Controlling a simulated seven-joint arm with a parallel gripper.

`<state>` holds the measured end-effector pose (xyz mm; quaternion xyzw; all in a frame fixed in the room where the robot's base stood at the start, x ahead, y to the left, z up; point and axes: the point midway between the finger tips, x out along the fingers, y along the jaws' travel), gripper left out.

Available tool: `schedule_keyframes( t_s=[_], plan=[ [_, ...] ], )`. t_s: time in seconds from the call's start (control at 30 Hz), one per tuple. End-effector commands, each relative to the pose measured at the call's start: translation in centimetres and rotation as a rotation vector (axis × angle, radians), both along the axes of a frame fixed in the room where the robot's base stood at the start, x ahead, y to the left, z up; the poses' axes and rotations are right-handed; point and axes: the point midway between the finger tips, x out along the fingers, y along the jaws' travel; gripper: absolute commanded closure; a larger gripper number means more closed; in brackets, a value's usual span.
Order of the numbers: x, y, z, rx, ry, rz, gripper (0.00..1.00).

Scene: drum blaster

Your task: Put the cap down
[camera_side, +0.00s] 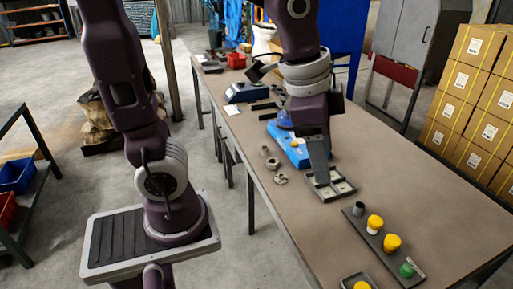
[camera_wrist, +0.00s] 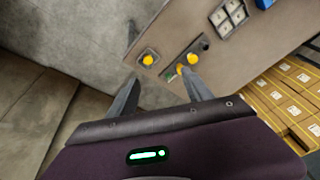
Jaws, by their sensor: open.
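My gripper (camera_side: 322,178) is open above the compartment tray (camera_side: 343,192) in the side view. The wrist view shows its two fingers apart with nothing held between them (camera_wrist: 160,75). A yellow cap (camera_side: 361,286) lies in a small square tray (camera_side: 345,281) at the table's near edge; the cap also shows in the wrist view (camera_wrist: 148,60). A dark rack (camera_side: 358,222) carries two yellow caps (camera_side: 375,223) (camera_side: 392,242), a green cap (camera_side: 406,270) and a grey peg (camera_side: 359,208). One finger partly covers the rack's caps in the wrist view.
Several metal nuts (camera_side: 272,163) lie on the table left of the compartment tray. A blue device (camera_side: 290,150) stands behind my gripper, and a red bin (camera_side: 236,60) is farther back. The table (camera_side: 430,205) is bare to the right. Cardboard boxes (camera_side: 470,110) are stacked beyond it.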

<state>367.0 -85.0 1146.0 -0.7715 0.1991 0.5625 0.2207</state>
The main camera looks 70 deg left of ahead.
Motion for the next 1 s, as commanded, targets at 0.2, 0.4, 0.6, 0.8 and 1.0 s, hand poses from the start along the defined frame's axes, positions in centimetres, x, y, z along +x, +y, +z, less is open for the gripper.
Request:
schedule_keyframes(
  t_s=[0.2, 0.4, 0.6, 0.8, 1.0],
  plan=[
    [-9.3, 3.4, 1.7, -0.14, -0.146, 0.471, 0.41],
    [-11.2, 3.9, 1.2, -0.178, -0.175, 0.584, 0.41],
    [-11.1, 3.9, 1.2, -0.178, -0.175, 0.581, 0.41],
    [-11.1, 3.9, 1.3, -0.178, -0.175, 0.579, 0.41],
    [-11.1, 3.9, 1.3, -0.177, -0.175, 0.578, 0.41]
  ],
)
